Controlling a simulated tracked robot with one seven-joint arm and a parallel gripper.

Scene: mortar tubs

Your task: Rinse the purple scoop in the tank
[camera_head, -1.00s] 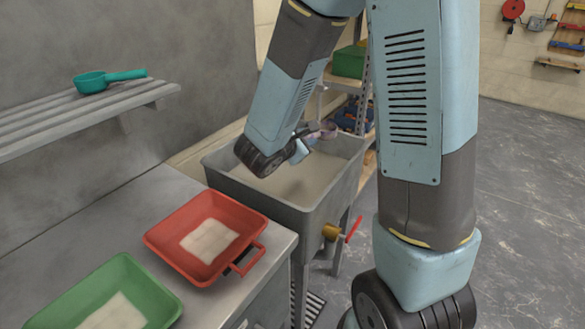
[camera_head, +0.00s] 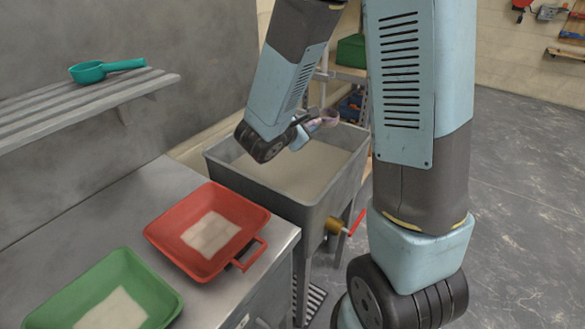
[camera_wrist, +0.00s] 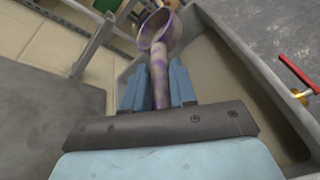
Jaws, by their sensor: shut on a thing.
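The purple scoop (camera_wrist: 161,32) shows in the wrist view with greyish-beige smears on its bowl and handle. My gripper (camera_wrist: 157,85) is shut on its handle, and the bowl points away from me. In the head view the scoop (camera_head: 327,117) is small beyond my wrist, above the far part of the tank. The tank (camera_head: 318,212) is a grey tub on legs holding cloudy, beige-grey liquid. The scoop appears to be above the liquid, not in it. My wrist partly hides the scoop's handle in the head view.
A red tub (camera_head: 249,219) and a green tub (camera_head: 163,287), each with pale material, sit on the metal bench (camera_head: 115,214). A teal scoop (camera_head: 92,72) lies on the slatted wall shelf (camera_head: 62,110). A red-handled tap (camera_head: 355,222) sticks out from the tank's front.

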